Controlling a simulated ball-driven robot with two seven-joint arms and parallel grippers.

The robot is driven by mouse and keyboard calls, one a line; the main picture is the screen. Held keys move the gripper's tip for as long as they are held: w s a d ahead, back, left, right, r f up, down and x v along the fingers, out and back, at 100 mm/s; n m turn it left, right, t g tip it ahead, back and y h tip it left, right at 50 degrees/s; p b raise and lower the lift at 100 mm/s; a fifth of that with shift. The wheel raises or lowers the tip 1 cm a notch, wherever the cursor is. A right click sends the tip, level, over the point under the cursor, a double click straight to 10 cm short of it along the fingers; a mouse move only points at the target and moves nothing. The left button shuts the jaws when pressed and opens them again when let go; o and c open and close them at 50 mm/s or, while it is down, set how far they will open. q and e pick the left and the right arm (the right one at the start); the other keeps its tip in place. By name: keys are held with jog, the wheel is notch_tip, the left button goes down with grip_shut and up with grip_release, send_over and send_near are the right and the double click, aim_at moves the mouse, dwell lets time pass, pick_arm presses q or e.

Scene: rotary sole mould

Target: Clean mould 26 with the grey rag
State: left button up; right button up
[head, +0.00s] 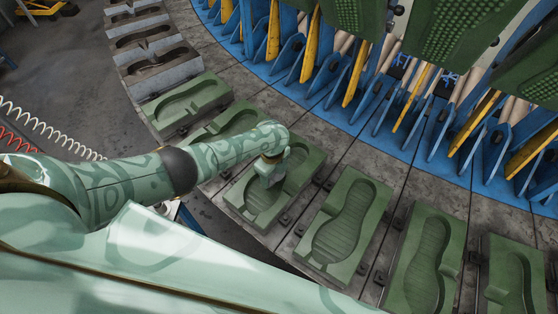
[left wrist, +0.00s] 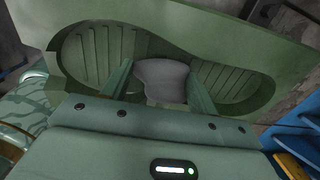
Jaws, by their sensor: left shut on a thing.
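A green sole mould (head: 262,204) lies on the rotary ring under my left gripper (head: 270,173); no number can be read on it. My left gripper points down into its sole-shaped cavity. The left wrist view shows the same mould (left wrist: 205,30), with ribbed floors at both ends of the cavity. There the left gripper (left wrist: 160,72) is shut on the grey rag (left wrist: 162,82), which sits between the fingers over the narrow middle of the cavity. I cannot tell whether the rag touches the floor. In the head view, the rag is hidden by the gripper. My right gripper is out of view.
Similar green moulds stand on both sides, one (head: 345,222) to the right and one (head: 190,103) to the upper left. Grey metal moulds (head: 155,58) follow farther up. Blue brackets with yellow bars (head: 358,75) and raised green plates (head: 470,40) line the inner side.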

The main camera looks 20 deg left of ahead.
pick_arm(q)
jog(key=shift+s+a+p, duration=0.2)
jog(key=shift+s+p, duration=0.3)
jog(key=shift+s, duration=0.3)
jog(key=shift+s+f, duration=0.1)
jog(key=s+p, duration=0.4)
jog(key=s, duration=0.1)
jog(key=shift+s+a+p, duration=0.25)
jog(key=shift+a+p, duration=0.05)
jog(key=shift+a, duration=0.1)
jog(key=shift+s+a+p, duration=0.1)
jog(key=shift+s+p, duration=0.25)
jog(key=shift+s, duration=0.2)
jog(key=shift+s, duration=0.1)
